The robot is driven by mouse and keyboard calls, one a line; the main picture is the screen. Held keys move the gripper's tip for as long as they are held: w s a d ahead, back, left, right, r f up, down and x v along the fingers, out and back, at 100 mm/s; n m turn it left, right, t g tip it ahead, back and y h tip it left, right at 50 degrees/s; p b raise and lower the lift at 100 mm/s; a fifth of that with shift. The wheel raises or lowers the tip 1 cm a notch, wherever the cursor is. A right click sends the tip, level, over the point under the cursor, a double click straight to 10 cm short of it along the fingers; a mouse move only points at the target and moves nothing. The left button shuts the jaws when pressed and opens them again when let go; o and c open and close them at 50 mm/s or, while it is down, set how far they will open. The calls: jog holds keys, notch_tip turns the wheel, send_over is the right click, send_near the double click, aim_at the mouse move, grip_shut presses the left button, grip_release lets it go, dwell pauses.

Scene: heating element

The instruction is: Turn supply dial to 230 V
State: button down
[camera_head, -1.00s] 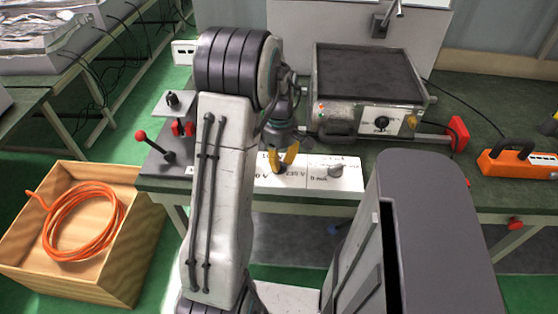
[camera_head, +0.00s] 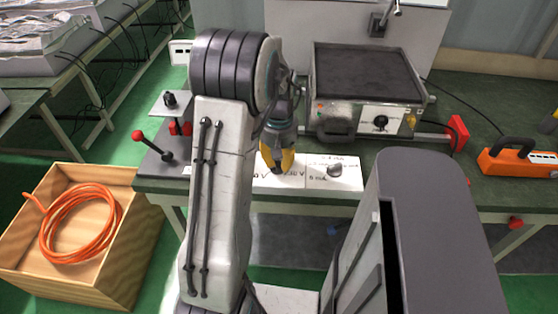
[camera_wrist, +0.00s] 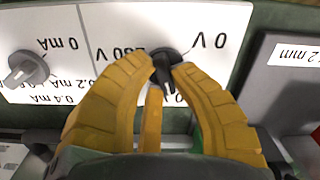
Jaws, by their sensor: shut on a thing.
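The supply dial is a black knob on a white panel (camera_head: 347,181) at the bench's front edge. My gripper (camera_head: 277,166) comes down on it from above, and its yellow fingers hide most of the knob in the head view. In the wrist view the panel is upside down, and the dial (camera_wrist: 164,60) sits between the two fingertips of my gripper (camera_wrist: 164,68), which are shut on it. A "0 V" label is on one side of the dial and a partly covered "230 V" label on the other. I cannot tell exactly where the dial points.
A second, grey knob (camera_wrist: 25,70) with mA labels is on the same panel, also visible in the head view (camera_head: 335,170). A hotplate-like box (camera_head: 368,85) stands behind. A red-knobbed lever (camera_head: 152,146) is left; an orange tool (camera_head: 520,160) is right.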

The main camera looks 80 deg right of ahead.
jog(key=m, duration=0.5)
jog(key=shift+a+f+m, duration=0.1)
jog(key=shift+a+m, duration=0.05)
jog(key=shift+m, duration=0.15)
jog(key=m, duration=0.6)
jog(key=shift+a+b, duration=0.15)
jog(key=shift+b, duration=0.2)
jog(key=m, duration=0.6)
jog(key=shift+w+a+m, duration=0.1)
jog(key=shift+m, duration=0.2)
jog(key=m, duration=0.5)
jog(key=shift+w+m, duration=0.15)
jog(key=shift+m, duration=0.45)
jog(key=c, duration=1.1)
grip_release()
jog(key=shift+o, duration=0.2)
